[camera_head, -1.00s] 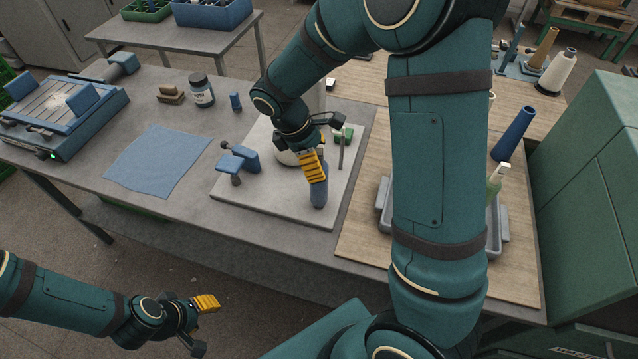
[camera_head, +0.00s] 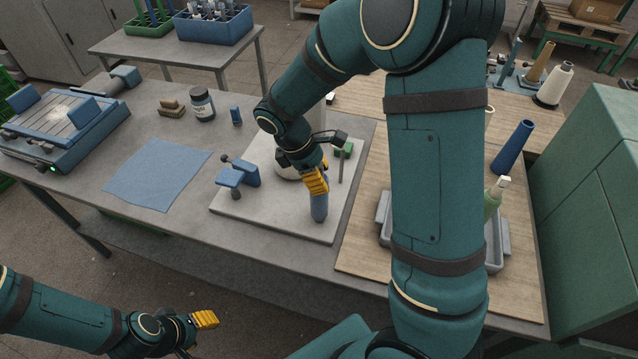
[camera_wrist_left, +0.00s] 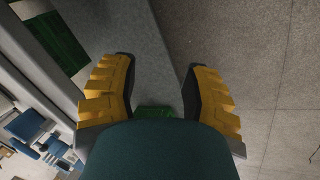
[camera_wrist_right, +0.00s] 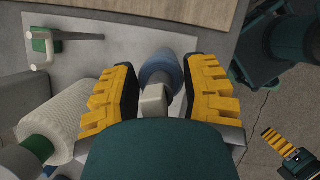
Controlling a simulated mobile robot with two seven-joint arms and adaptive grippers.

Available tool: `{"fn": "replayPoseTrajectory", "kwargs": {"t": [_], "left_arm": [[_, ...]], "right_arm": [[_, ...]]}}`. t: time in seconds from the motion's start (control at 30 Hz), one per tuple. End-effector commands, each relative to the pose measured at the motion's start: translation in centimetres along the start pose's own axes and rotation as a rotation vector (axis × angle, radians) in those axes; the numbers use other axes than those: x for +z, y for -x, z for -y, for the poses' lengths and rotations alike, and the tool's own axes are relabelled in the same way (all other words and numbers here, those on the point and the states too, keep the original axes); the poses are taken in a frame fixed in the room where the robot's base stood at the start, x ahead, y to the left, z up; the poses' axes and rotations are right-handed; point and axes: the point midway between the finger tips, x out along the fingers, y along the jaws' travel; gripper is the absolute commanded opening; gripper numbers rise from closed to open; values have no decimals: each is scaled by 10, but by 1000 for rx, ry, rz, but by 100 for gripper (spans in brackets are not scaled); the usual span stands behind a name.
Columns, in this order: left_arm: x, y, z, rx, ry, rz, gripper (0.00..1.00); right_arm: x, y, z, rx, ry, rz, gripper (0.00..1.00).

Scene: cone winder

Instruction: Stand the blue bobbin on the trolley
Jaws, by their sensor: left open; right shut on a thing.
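My right gripper (camera_head: 316,181) is shut on the blue bobbin (camera_head: 319,207), which hangs below the fingers over the front of a pale board (camera_head: 285,222). In the right wrist view the bobbin (camera_wrist_right: 160,68) shows between the fingers (camera_wrist_right: 157,98), with its pale tip nearest the camera. I cannot tell whether its lower end touches the board. My left gripper (camera_head: 200,333) is low at the lower left, in front of the table; in the left wrist view it (camera_wrist_left: 160,90) is open and empty. The grey table at the back left (camera_head: 170,42) may be the trolley.
A blue crate (camera_head: 213,28) and a green rack (camera_head: 150,25) stand on the back-left table. A blue clamp (camera_head: 240,174), a white cone (camera_wrist_right: 65,115) and a thin post (camera_head: 341,166) are on the board. A tray (camera_head: 493,249) with a green bobbin (camera_head: 491,203) is at right.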

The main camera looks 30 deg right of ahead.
Motion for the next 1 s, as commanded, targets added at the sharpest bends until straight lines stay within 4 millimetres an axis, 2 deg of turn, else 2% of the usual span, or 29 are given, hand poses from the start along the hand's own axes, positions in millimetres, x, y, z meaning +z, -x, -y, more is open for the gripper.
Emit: {"fn": "replayPoseTrajectory", "kwargs": {"t": [0.4, 0.67, 0.8, 1.0], "left_arm": [[-7, 16, -6, -1, 4, -15, 47], [-13, 28, -11, -3, 8, -27, 47], [-15, 32, -12, -3, 9, -32, 47], [-15, 30, -11, -3, 9, -32, 47]], "right_arm": [[28, 69, -1, 3, -1, -2, 18], [43, 102, -1, -1, -1, -1, 18], [46, 110, -1, 0, -1, -1, 18], [46, 109, 0, 0, 0, 0, 18]]}}
